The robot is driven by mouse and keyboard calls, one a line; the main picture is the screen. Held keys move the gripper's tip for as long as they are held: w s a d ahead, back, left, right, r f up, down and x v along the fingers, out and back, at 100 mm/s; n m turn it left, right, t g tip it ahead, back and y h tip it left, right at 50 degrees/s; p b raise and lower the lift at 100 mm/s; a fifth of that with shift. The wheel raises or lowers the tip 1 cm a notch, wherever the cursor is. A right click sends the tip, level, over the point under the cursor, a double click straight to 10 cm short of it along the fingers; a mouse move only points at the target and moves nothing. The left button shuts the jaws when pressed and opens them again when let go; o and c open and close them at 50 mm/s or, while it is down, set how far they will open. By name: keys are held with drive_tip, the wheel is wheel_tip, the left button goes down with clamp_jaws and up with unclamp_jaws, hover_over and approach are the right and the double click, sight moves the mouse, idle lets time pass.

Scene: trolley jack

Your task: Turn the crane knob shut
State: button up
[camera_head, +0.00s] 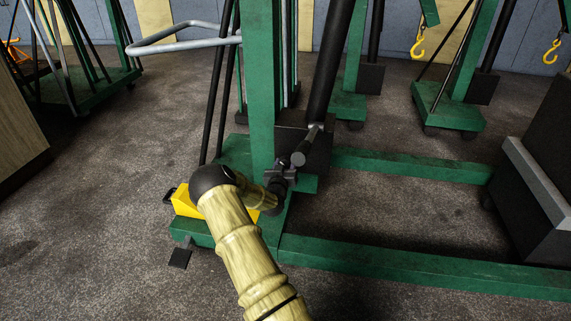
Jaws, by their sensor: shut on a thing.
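The green shop crane (262,85) stands in the middle, with its upright post and black ram (335,60). A dark pump block (318,150) sits at the foot of the ram, with a grey cylindrical socket (307,146) sticking out toward me. My gripper (287,175) is at the front of the pump block, just below this socket and right of the post. It is shut on the crane knob, which is mostly hidden by the fingers. My pale yellow arm reaches up from the bottom of the picture.
A yellow box (186,203) sits on the crane's base, left of my arm. Green base legs (420,268) run right. A dark cabinet (535,175) stands at the right. More green cranes (450,103) stand behind. Floor at the left is clear.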

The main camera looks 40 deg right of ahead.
drive_tip(key=m+p, duration=0.2)
drive_tip(key=m, duration=0.3)
drive_tip(key=shift+m+p, duration=0.6)
drive_tip(key=shift+m, duration=1.4)
drive_tip(key=o, duration=1)
drive_tip(key=shift+a, duration=0.1)
drive_tip(key=p+v, duration=0.7)
drive_tip(key=v, duration=1)
drive_tip(key=shift+s+a, duration=0.1)
drive_tip(key=shift+a, duration=0.05)
